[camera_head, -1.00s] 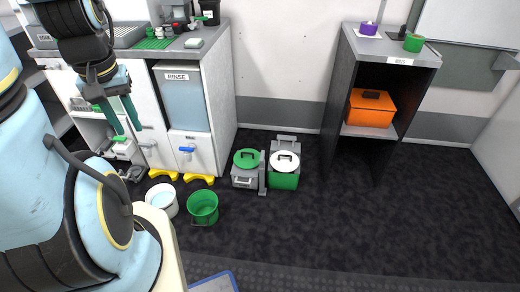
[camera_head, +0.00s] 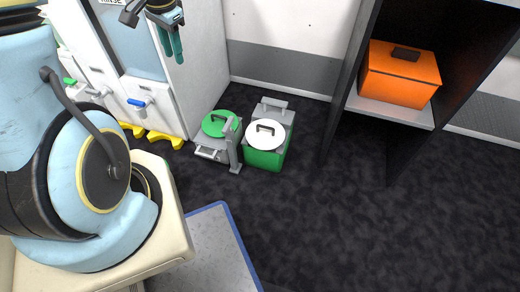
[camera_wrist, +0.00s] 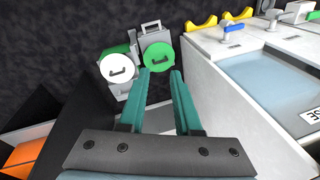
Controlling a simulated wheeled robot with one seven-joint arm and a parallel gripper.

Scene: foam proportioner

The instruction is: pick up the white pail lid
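The white pail lid (camera_head: 265,134) is a round disc with a dark handle, lying on top of a green bin on the floor in the head view. It also shows in the wrist view (camera_wrist: 117,70) at upper left. A green lid (camera_head: 217,123) with a dark handle lies on a grey bin just left of it; in the wrist view it is the green disc (camera_wrist: 158,54). My gripper (camera_head: 174,45) hangs above and left of the bins, beside the cabinet, fingers down. Its two teal fingers (camera_wrist: 160,75) are apart with nothing between them, well away from the white lid.
A white rinse cabinet (camera_head: 202,80) stands at the left, close to my gripper. A dark shelf unit (camera_head: 345,92) with an orange box (camera_head: 400,76) stands at the right. A blue-edged grey platform (camera_head: 215,250) lies in front. The dark floor is clear in the middle.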

